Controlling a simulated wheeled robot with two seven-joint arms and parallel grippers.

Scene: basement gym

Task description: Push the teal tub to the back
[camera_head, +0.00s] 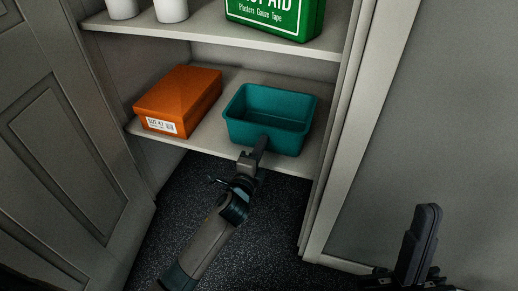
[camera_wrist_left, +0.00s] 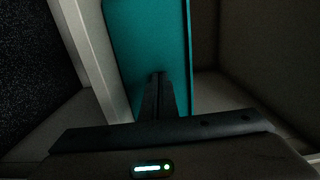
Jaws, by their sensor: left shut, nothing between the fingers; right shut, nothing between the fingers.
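The teal tub (camera_head: 287,136) stands upright and open-topped on the lower cupboard shelf, near the shelf's front edge on the right side. It looks empty. My left gripper (camera_head: 262,144) is shut and empty, with its fingertips at the tub's front wall. In the left wrist view the shut fingers (camera_wrist_left: 158,78) point at the teal tub's wall (camera_wrist_left: 152,40); I cannot tell whether they touch it. My right gripper (camera_head: 430,212) is shut and empty, outside the cupboard at the lower right.
An orange box (camera_head: 180,98) sits left of the tub on the same lower shelf (camera_head: 205,136). The upper shelf (camera_head: 205,33) holds a green first-aid box (camera_head: 285,18) and white containers (camera_head: 171,8). A door (camera_head: 70,140) stands at left. Some shelf shows behind the tub.

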